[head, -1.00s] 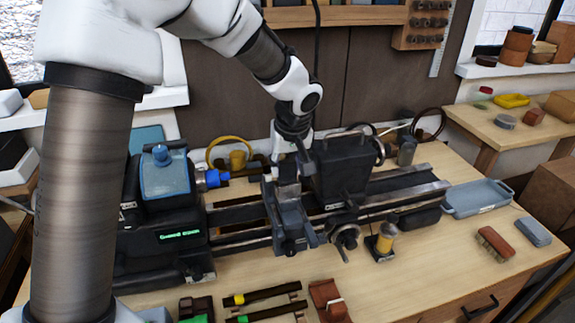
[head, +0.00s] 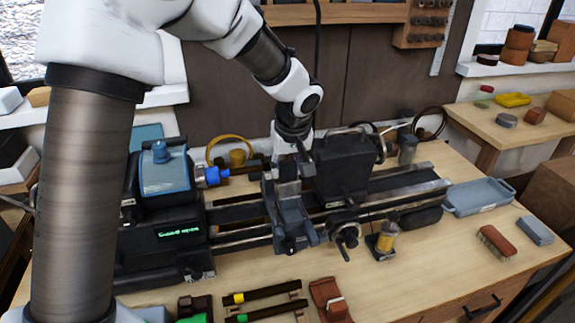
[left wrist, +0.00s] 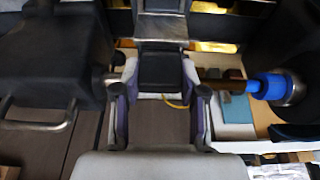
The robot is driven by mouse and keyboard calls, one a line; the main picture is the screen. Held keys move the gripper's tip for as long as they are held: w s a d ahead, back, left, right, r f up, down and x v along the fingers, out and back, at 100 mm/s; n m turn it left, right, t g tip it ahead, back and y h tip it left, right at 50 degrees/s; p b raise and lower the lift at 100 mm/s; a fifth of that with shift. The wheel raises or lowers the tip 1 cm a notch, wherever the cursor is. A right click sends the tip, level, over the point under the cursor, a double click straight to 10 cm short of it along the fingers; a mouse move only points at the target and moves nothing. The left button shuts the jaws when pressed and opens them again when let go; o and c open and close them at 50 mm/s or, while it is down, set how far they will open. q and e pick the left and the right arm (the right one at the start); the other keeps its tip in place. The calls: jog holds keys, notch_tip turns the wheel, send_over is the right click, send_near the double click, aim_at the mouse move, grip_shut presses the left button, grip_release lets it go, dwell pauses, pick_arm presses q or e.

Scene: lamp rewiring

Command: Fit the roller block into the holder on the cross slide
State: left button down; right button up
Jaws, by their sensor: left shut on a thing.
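My left gripper (head: 294,152) reaches down from behind over the cross slide (head: 290,215) of the lathe. In the left wrist view its two fingers (left wrist: 160,78) sit on either side of a dark block (left wrist: 160,68), which I take to be the roller block; the gripper is shut on it. The grey slide top (left wrist: 160,28) lies right beyond the block. The holder is hard to make out from the block, and I cannot tell whether the block is seated in it. My right gripper is not in view.
The headstock (head: 165,228) with a blue-tipped spindle (head: 214,176) stands to the left, and the dark tailstock-side housing (head: 342,166) is close on the right. An oil cup (head: 386,240), a brush (head: 496,241) and a blue tray (head: 478,198) lie right. The front of the bench is partly clear.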

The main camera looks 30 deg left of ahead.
pick_arm(q)
jog(key=shift+f+b, duration=0.7)
jog(key=shift+f, duration=0.05)
dwell(0.3)
jog(key=c, duration=0.6)
grip_release()
jog(key=shift+o, duration=0.2)
jog(key=v, duration=1.2)
